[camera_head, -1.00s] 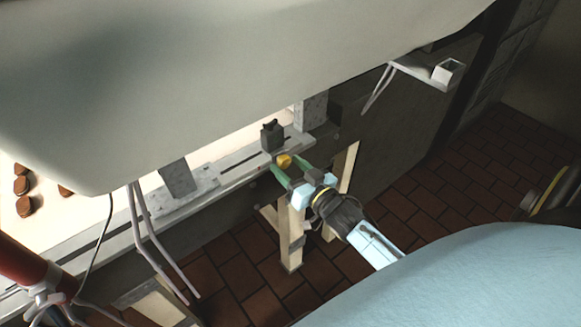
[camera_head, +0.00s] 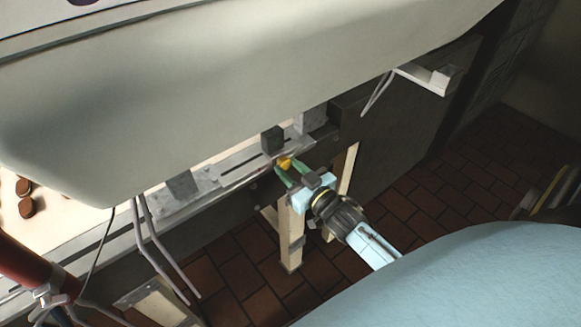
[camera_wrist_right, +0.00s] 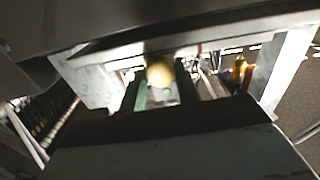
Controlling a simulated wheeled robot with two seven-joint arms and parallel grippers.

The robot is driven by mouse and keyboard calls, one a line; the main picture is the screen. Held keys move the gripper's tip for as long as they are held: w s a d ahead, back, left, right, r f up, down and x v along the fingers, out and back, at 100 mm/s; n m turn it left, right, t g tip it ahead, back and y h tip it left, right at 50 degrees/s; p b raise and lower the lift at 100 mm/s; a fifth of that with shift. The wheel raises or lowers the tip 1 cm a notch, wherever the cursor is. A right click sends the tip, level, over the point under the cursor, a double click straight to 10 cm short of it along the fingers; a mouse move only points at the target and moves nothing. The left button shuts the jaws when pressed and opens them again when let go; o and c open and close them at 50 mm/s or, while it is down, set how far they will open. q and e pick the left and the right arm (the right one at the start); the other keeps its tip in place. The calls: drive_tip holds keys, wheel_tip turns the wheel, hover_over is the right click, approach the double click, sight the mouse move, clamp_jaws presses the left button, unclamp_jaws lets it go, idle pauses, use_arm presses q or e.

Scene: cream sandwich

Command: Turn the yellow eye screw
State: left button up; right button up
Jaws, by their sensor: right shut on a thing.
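The yellow eye screw (camera_head: 284,162) sits at the front edge of the machine's grey metal rail (camera_head: 232,174), near a dark block. My right gripper (camera_head: 286,169), with green fingers, is shut on the yellow eye screw. In the right wrist view the screw (camera_wrist_right: 160,74) shows as a blurred yellow round shape between the green fingers (camera_wrist_right: 160,88). The fingers hide part of its sides. My left gripper is not in view.
A large pale machine cover (camera_head: 250,90) hangs over the rail. A dark block (camera_head: 272,140) stands on the rail just behind the screw. Brown round biscuits (camera_head: 25,198) lie on the belt at left. Wooden legs (camera_head: 291,235) stand below. Open brick floor (camera_head: 400,200) lies to the right.

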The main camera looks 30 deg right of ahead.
drive_tip(key=n+p, duration=0.1)
drive_tip(key=n, duration=0.2)
drive_tip(key=shift+n, duration=0.3)
drive_tip(key=n, duration=0.3)
drive_tip(key=shift+n, duration=0.3)
drive_tip(key=n, duration=0.3)
drive_tip(key=shift+n, duration=2.5)
drive_tip(key=o, duration=1)
drive_tip(key=shift+s, duration=0.1)
